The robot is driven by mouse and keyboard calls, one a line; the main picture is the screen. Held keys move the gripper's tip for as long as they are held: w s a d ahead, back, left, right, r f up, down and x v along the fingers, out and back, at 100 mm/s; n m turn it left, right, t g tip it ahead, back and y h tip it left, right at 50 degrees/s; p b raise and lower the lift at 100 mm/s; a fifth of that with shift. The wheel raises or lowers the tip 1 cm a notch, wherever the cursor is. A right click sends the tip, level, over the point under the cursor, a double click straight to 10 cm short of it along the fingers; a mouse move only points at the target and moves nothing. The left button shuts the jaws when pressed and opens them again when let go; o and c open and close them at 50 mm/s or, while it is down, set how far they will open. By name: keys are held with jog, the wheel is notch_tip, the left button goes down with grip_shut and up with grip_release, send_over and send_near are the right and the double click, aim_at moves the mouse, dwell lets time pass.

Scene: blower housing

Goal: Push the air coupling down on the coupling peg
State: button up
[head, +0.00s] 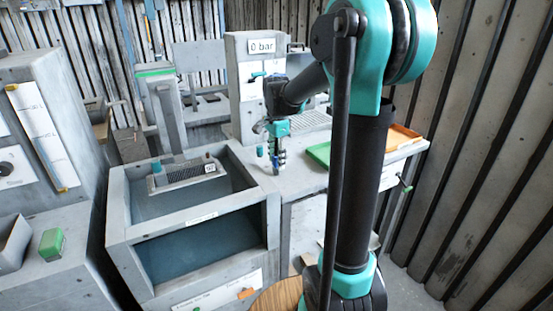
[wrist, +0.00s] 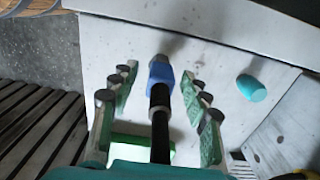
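My gripper (head: 278,150) hangs over the grey worktop, beside the open tank. In the wrist view my gripper (wrist: 158,92) has its green, dark-tipped fingers spread apart. Between them is a black stem with a blue piece (wrist: 160,72) at its end, apparently the air coupling. A visible gap separates it from both fingers. The blue piece shows small under the gripper in the head view (head: 275,161). A teal rounded peg (wrist: 252,88) stands on the worktop to the right in the wrist view. I cannot tell which part is the coupling peg or how the coupling sits on it.
A grey tank (head: 190,225) with a grated block (head: 185,175) stands left of the gripper. A panel marked "0 bar" (head: 261,46) rises behind. Green (head: 319,153) and orange (head: 403,137) trays lie on the worktop to the right. A slatted wall bounds the right side.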

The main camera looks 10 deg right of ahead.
notch_tip(320, 180, up, 12)
dwell(0.6)
